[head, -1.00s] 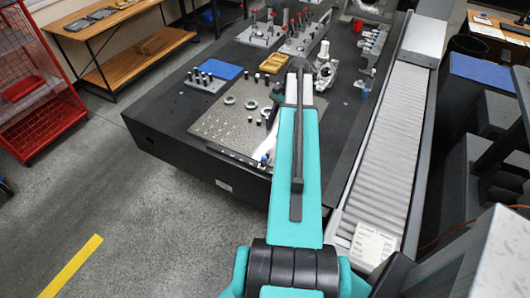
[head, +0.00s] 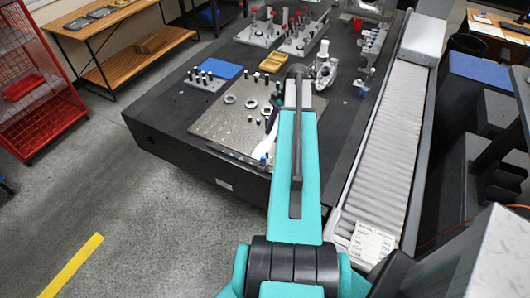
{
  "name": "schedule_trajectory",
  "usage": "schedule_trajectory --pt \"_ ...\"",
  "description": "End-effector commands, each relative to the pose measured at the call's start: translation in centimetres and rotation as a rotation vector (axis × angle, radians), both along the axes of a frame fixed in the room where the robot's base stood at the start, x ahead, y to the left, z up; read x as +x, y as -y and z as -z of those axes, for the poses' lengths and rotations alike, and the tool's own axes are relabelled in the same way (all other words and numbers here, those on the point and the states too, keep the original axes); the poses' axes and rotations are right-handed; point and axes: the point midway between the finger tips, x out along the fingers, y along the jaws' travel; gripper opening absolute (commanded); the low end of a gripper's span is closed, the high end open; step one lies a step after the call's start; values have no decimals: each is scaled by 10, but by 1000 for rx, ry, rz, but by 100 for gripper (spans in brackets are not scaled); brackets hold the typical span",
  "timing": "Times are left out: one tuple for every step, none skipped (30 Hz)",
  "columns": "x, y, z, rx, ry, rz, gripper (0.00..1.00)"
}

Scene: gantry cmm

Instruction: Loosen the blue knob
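A small blue knob (head: 263,158) shows at the front edge of the perforated metal plate (head: 215,125), just left of my teal arm. It is too small to tell how it is set. My arm reaches forward over the dark table and covers the plate's right side. A small dark and white part, likely of my wrist or gripper (head: 269,138), peeks out left of the arm, close above the knob. The fingertips are hidden or too small to make out, so I cannot tell whether they touch the knob.
The dark table (head: 165,125) holds a blue pad (head: 228,71), a yellow tray (head: 272,62), a metal casting (head: 323,70) and several upright fixtures. A grey ribbed cover (head: 385,150) runs along its right side. A red wire rack (head: 40,100) stands left; the floor between is clear.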

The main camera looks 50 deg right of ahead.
Motion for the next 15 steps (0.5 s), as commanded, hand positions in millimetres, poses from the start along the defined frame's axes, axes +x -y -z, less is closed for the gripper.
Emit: schedule_trajectory --pt "0 -3 4 2 -1 -1 39" --pt "0 -4 6 2 -1 -1 39" --pt "1 -5 10 1 -1 0 39" --pt "1 -6 12 1 0 -1 39" --pt "1 -8 15 1 -1 -2 39" --pt "2 -9 19 2 -1 -2 39" --pt "2 -11 22 2 -1 -2 39" --pt "2 -11 24 1 -1 -2 39" --pt "3 -13 28 1 -1 -2 39" --pt "3 -14 30 2 -1 -2 39" --pt "3 -15 33 2 -1 -2 39" --pt "4 -16 37 2 -1 -2 39" --pt "4 -17 39 1 -1 -2 39" --pt "4 -18 42 1 -1 -2 39" --pt "4 -20 45 2 -1 -2 39"
